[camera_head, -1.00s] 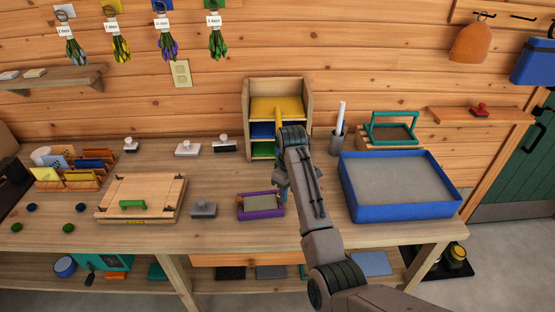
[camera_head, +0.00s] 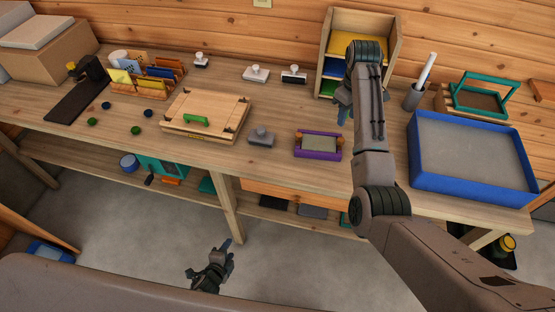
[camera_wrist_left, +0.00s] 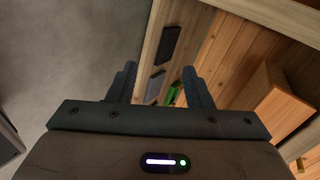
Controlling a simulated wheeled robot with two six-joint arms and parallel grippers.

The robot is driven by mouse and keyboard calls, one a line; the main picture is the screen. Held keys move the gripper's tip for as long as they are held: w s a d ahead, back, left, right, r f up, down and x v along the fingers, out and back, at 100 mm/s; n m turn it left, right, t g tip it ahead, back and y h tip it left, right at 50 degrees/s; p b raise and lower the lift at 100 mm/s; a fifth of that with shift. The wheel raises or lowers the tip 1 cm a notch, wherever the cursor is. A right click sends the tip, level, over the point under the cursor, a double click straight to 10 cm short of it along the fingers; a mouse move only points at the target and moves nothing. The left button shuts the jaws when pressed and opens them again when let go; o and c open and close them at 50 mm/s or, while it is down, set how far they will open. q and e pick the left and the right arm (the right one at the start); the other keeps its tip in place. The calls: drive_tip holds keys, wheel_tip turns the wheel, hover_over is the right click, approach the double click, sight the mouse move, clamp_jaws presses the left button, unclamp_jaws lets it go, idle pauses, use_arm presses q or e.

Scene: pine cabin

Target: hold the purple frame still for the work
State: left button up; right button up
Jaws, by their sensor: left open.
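The purple frame (camera_head: 318,155) lies flat on the workbench, with a greyish panel inside it and small orange-brown pieces at its ends. No gripper touches it. My left gripper (camera_head: 222,258) is open and empty, low over the floor in front of the bench, well below and left of the frame. Its two fingers (camera_wrist_left: 158,85) show apart in the left wrist view, with the lower shelf beyond them. My right gripper (camera_head: 343,105) is above and behind the frame's right end. It is mostly hidden by its own arm, so its jaws cannot be made out.
A grey-handled block (camera_head: 262,137) sits just left of the frame. A wooden press board with a green handle (camera_head: 196,119) lies further left. A blue tub (camera_head: 424,165) stands to the right, a small shelf unit (camera_head: 394,48) behind. The bench's front edge lies between my left gripper and the frame.

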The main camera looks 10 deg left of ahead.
use_arm(q)
drive_tip(key=w+d+r+m+t+h, duration=0.15)
drive_tip(key=w+d+r+m, duration=0.25)
drive_tip(key=r+m, duration=0.4)
drive_tip(key=w+d+r+m+t+h, duration=0.1)
drive_tip(key=w+d+r+m+h, duration=0.3)
drive_tip(key=r+m, duration=0.5)
drive_tip(key=w+d+r+m+t+h, duration=0.1)
drive_tip(key=w+d+r+m+h, duration=0.3)
drive_tip(key=r, duration=0.7)
drive_tip(key=m+t+y, duration=0.1)
drive_tip(key=m+y, duration=0.1)
drive_tip(key=m, duration=0.1)
approach(297, 139)
drive_tip(key=shift+s+a+f, duration=0.15)
drive_tip(key=shift+s, duration=0.4)
drive_tip(key=shift+w+d+t+y, duration=0.25)
drive_tip(key=shift+w+d, duration=0.1)
drive_tip(key=shift+w, duration=0.25)
drive_tip(key=x, duration=1.1)
